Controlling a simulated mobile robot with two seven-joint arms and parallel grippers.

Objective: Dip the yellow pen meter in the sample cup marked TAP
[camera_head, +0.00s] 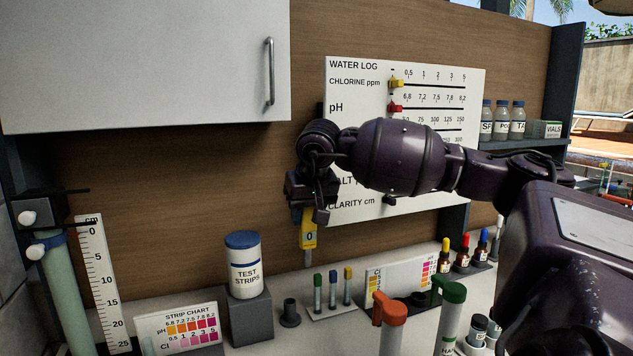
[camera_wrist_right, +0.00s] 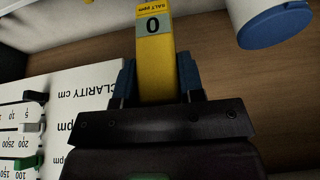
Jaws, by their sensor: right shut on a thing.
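No cup marked TAP can be made out. My left gripper is not in view.
The TEST STRIPS jar (camera_head: 243,264) stands on a grey block (camera_head: 250,317). A small dark holder (camera_head: 289,313), capped vials (camera_head: 332,289), a colour chart (camera_head: 400,281) and dropper bottles (camera_head: 462,255) line the counter. Orange-topped (camera_head: 390,310) and green-topped (camera_head: 453,293) tubes stand in front. The WATER LOG board (camera_head: 440,125) is behind my arm.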

